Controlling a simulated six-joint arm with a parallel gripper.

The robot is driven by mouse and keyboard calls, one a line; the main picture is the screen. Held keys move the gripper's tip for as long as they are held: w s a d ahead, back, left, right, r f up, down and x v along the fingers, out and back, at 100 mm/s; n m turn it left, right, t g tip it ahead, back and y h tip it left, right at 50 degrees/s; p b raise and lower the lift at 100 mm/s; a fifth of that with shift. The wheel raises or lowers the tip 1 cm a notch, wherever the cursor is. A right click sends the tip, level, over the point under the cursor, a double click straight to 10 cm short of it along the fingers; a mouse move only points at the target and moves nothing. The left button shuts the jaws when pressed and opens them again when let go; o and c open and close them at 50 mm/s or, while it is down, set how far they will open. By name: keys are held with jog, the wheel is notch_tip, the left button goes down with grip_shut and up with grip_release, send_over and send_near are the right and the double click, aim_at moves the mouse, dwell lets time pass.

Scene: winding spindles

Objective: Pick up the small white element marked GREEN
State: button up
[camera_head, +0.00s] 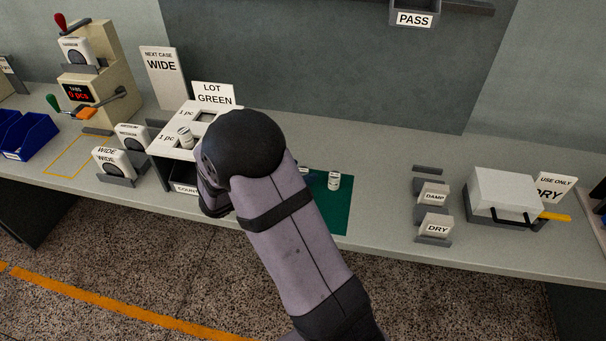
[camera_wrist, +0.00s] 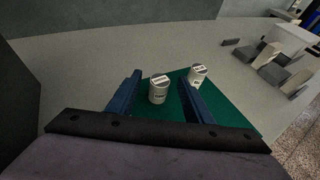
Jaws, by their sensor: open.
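Two small white cylindrical elements stand on a green mat (camera_head: 340,212). In the wrist view the nearer element (camera_wrist: 158,93) appears between the fingers of my gripper (camera_wrist: 160,79), which are open. The farther element (camera_wrist: 197,77) stands to its right, close to the right finger's tip. Both have dark lettering on top and side, too small to read surely, so I cannot tell which is marked GREEN.
DAMP and DRY blocks (camera_head: 433,210) and a white box (camera_head: 505,193) are at right. The bench between mat and blocks is clear.

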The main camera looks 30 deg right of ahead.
aim_at(302, 170)
jog(key=shift+x, duration=1)
jog(key=c, duration=1.1)
notch_tip(302, 170, up, 10)
jog(key=shift+r, duration=0.1)
